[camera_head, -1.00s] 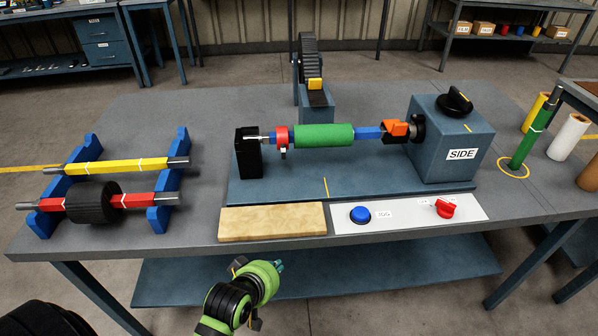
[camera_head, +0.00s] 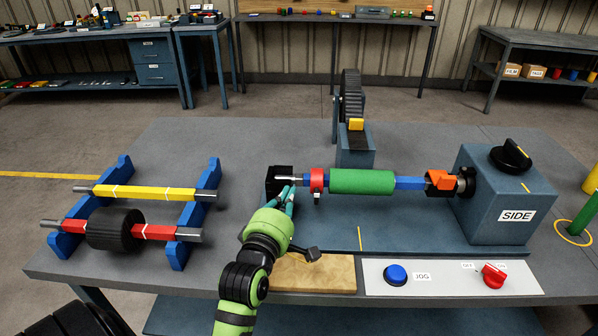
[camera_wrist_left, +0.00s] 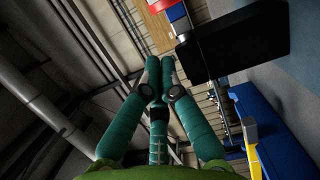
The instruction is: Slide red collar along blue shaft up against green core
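The blue shaft (camera_head: 409,183) lies level between a black end block (camera_head: 279,180) at left and the orange coupling (camera_head: 440,180) at right. The green core (camera_head: 362,181) sits around its middle. The red collar (camera_head: 317,180) is around the shaft just left of the core, with a narrow gap showing between them and a dark knob hanging below. My left gripper (camera_head: 288,190) has its teal fingertips by the black block, left of the collar and apart from it. In the left wrist view, the fingertips (camera_wrist_left: 159,65) are together and empty; a red part shows at the top edge. My right gripper is not in view.
A rack at left holds a yellow bar (camera_head: 145,191) and a red bar with a black roll (camera_head: 115,229). A wooden board (camera_head: 312,274) and a panel with a blue JOG button (camera_head: 396,275) and red switch (camera_head: 493,276) line the front. The SIDE box (camera_head: 503,196) stands right.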

